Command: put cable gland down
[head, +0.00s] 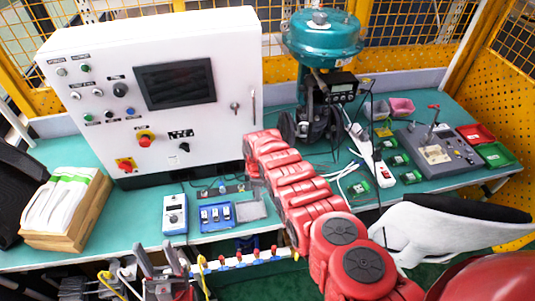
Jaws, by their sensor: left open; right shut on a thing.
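My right arm reaches across the bench toward the white control cabinet. Its gripper (248,183) is low in front of the cabinet, just above the back of the bench top, mostly hidden by my red arm links. It is shut on the cable gland, which is too small and covered to make out clearly. I cannot tell whether the gland touches the bench. My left gripper (160,262) is open and empty at the bottom of the picture, in front of the bench's front edge.
The control cabinet (205,115) stands at the back left. A blue-grey meter (175,214), a blue tray (216,217) and a grey plate (250,209) lie before it. A teal valve actuator (322,40), white power strip (383,174) and grey test fixture (437,152) are right.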

